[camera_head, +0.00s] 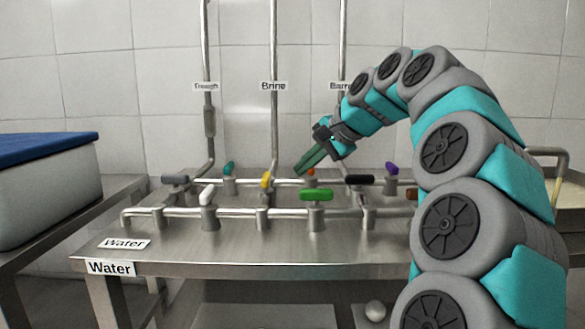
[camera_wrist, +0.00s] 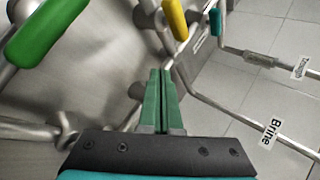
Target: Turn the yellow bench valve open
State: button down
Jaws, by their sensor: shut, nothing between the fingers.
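The yellow valve handle (camera_head: 267,180) sits on the bench pipework, at the foot of the pipe labelled Brine. In the head view it looks short and seems to point toward the camera, unlike the sideways green handle (camera_head: 316,194). In the wrist view the yellow handle (camera_wrist: 175,18) is at the top, beyond my fingertips. My gripper (camera_head: 299,172) has green fingers, pressed together and empty. It is just right of the yellow handle in the head view, angled down-left. The fingers (camera_wrist: 160,75) appear apart from the handle in the wrist view.
Other handles stand close by: white (camera_head: 207,194), grey (camera_head: 175,179), teal (camera_head: 229,167), black (camera_head: 359,179) and purple (camera_head: 391,168). Upright pipes rise behind. The steel bench (camera_head: 180,247) is clear in front; a blue-lidded bin (camera_head: 45,190) stands left.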

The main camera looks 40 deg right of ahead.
jog(key=s+d+r+p, duration=0.1)
jog(key=s+d+r, duration=0.2)
jog(key=d+r, duration=0.2)
jog(key=shift+s+d+r, duration=0.2)
jog(key=shift+s+r, duration=0.15)
jog(key=shift+r, duration=0.3)
